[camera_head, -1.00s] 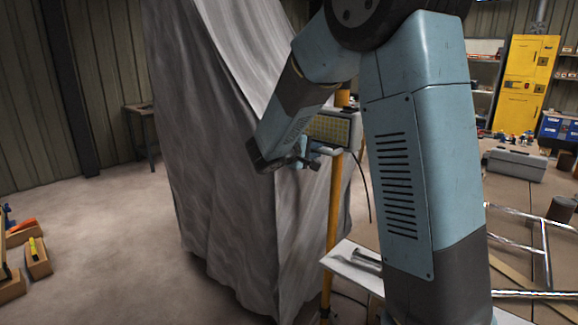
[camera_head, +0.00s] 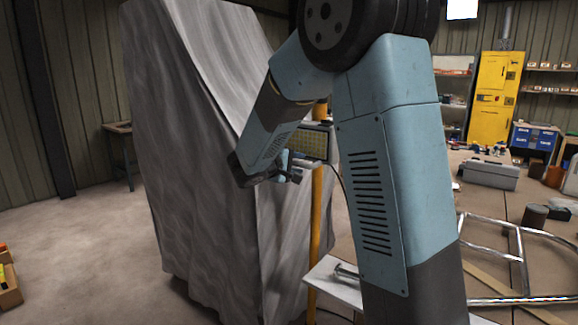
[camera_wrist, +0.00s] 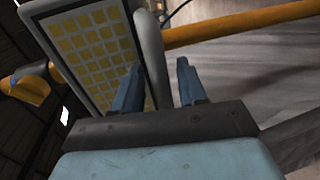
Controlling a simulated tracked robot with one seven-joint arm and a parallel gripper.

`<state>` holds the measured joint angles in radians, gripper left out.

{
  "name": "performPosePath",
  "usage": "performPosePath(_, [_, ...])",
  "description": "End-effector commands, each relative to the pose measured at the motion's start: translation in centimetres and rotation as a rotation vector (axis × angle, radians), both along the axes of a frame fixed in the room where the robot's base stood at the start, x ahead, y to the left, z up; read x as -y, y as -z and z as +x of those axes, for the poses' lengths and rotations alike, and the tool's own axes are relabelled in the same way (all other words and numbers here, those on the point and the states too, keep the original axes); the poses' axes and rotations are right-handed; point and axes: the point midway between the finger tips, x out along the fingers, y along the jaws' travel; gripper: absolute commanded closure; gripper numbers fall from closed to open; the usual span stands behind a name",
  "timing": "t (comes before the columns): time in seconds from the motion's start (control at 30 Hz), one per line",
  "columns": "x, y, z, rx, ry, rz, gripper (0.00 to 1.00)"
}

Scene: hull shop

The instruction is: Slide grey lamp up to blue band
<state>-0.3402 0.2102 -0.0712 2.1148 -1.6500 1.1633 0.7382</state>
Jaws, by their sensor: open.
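The grey lamp (camera_head: 318,141) with a yellow-celled panel is mounted on an upright yellow pole (camera_head: 316,215). In the wrist view the lamp's panel (camera_wrist: 88,45) fills the upper left, with a rounded grey rim tube (camera_wrist: 150,45) along its right side. My gripper (camera_head: 288,168) is at the lamp's lower left in the head view. In the wrist view my open gripper (camera_wrist: 158,85) has its two blue fingers apart, with the rim tube showing between them; I cannot tell whether they touch it.
A tall grey draped sheet (camera_head: 205,150) stands close to the left of the pole. A white board (camera_head: 335,283) lies near the pole's lower part. A metal tube frame (camera_head: 515,245) and a grey case (camera_head: 488,173) are at the right. Bare floor (camera_head: 85,250) lies at the left.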

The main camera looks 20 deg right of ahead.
Motion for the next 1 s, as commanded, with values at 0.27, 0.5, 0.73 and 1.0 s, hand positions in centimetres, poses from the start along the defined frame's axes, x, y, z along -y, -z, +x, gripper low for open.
performPosePath(0.27, [-1.7, -0.4, -1.1, 0.0, -0.006, 0.002, 0.59])
performPosePath(0.5, [-5.4, -1.3, -3.7, 0.001, -0.005, 0.001, 0.59])
performPosePath(0.73, [-8.7, -2.1, -6.2, 0.001, -0.004, 0.0, 0.59])
performPosePath(1.0, [-10.8, -2.6, -7.8, -0.001, 0.0, -0.001, 0.59])
